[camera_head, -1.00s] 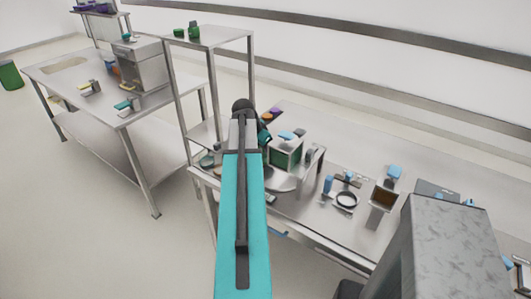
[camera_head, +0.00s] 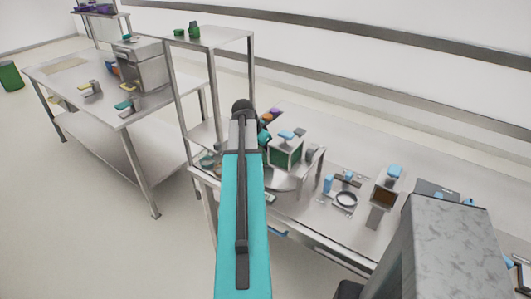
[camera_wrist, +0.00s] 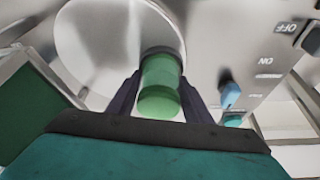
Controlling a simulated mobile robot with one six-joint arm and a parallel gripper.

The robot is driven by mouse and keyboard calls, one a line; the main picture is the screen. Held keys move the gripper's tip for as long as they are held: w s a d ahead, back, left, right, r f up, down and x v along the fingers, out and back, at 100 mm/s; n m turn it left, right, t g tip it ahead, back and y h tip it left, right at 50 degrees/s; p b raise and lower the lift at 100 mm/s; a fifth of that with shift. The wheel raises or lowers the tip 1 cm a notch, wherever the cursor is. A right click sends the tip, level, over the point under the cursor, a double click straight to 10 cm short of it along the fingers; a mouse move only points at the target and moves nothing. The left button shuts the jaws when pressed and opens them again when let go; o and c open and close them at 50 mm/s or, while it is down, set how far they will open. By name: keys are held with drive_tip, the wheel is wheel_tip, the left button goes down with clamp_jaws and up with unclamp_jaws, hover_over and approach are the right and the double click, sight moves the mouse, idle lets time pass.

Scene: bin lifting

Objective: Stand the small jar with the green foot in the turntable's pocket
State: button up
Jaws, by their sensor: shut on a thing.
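My gripper (camera_wrist: 160,84) shows in the wrist view, with its two dark fingers shut on the sides of a small green jar (camera_wrist: 160,72). The jar's far end, with a dark grey band, points toward the pale round turntable (camera_wrist: 92,45). The jar overlaps the disc's right edge in the picture; I cannot tell whether it touches. The pocket is not clearly visible; a grey curved patch shows just past the jar. In the head view the turntable (camera_head: 284,181) shows partly beside my teal arm, which hides the gripper and jar.
A panel with ON and OFF marks and a blue knob (camera_wrist: 229,90) lies right of the jar. A green-fronted box (camera_head: 286,153) stands behind the turntable. A shelf post stands left.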

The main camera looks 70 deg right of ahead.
drive_tip(key=shift+s+a+f, duration=0.1)
drive_tip(key=shift+a+f, duration=0.1)
drive_tip(key=shift+f, duration=0.25)
drive_tip(key=shift+s+a+f, duration=0.1)
drive_tip(key=shift+a+f, duration=0.1)
drive_tip(key=shift+f, duration=0.2)
drive_tip(key=o, duration=1.1)
drive_tip(key=c, duration=0.3)
drive_tip(key=shift+o, duration=0.4)
drive_tip(key=shift+r, duration=0.2)
drive_tip(key=shift+w+d+r+p, duration=0.1)
drive_tip(key=shift+d+r+p, duration=0.1)
drive_tip(key=shift+r, duration=0.15)
drive_tip(key=shift+w+d+r+p, duration=0.1)
drive_tip(key=shift+r+p, duration=0.1)
drive_tip(key=shift+r, duration=0.1)
drive_tip(key=shift+o, duration=1.3)
drive_tip(key=shift+r, duration=0.5)
drive_tip(key=shift+d+r+p, duration=0.1)
drive_tip(key=shift+r+p, duration=1.65)
drive_tip(key=shift+r, duration=1.1)
